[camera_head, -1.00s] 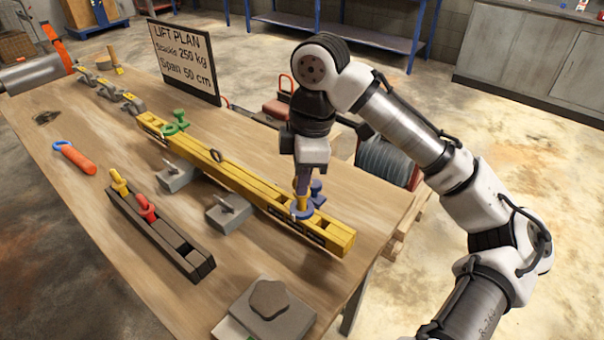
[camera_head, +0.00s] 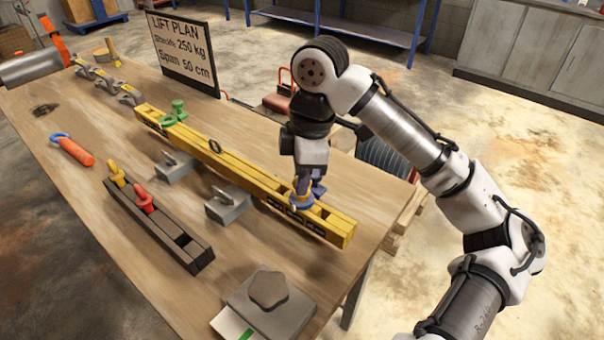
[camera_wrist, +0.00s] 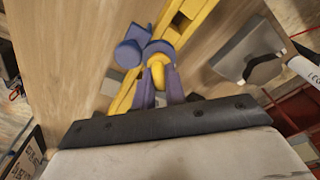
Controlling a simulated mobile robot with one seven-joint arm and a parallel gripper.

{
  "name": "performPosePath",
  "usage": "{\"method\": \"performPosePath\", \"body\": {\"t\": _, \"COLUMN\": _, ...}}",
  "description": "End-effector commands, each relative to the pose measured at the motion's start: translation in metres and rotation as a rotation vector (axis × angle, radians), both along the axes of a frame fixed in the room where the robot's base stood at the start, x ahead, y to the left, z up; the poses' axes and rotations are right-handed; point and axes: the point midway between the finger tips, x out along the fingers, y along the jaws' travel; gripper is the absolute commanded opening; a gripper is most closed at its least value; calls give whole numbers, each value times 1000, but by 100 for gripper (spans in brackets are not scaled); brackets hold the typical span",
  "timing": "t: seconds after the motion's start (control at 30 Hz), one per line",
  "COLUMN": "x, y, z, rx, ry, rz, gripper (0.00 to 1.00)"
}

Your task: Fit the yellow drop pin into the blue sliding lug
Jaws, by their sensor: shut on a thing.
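My gripper (camera_head: 303,201) points down over the near end of the yellow beam (camera_head: 215,163). In the wrist view its fingers (camera_wrist: 158,88) are shut on a yellow drop pin (camera_wrist: 158,68), whose rounded top shows between them. The blue sliding lug (camera_wrist: 130,53) sits on the beam, with a knob at one side and a ring around or just beneath the pin. The lug (camera_head: 318,188) is partly hidden by my fingers in the head view. How deep the pin stands in it is hidden.
A dark holder (camera_head: 168,229) carries another yellow piece (camera_head: 117,174) and a red one (camera_head: 144,199). A green lug (camera_head: 178,107) is at the beam's far end. Grey blocks (camera_head: 228,204) stand beside the beam.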

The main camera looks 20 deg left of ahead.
Motion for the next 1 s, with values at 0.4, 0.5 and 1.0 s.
{"method": "performPosePath", "body": {"t": 0.4, "x": 0, "y": 0, "z": -8, "rx": 0, "ry": 0, "rz": 0, "gripper": 19}}
{"method": "performPosePath", "body": {"t": 0.5, "x": 0, "y": 0, "z": -8, "rx": 0, "ry": 0, "rz": 0, "gripper": 32}}
{"method": "performPosePath", "body": {"t": 1.0, "x": 1, "y": -2, "z": 7, "rx": -1, "ry": -2, "rz": -2, "gripper": 38}}
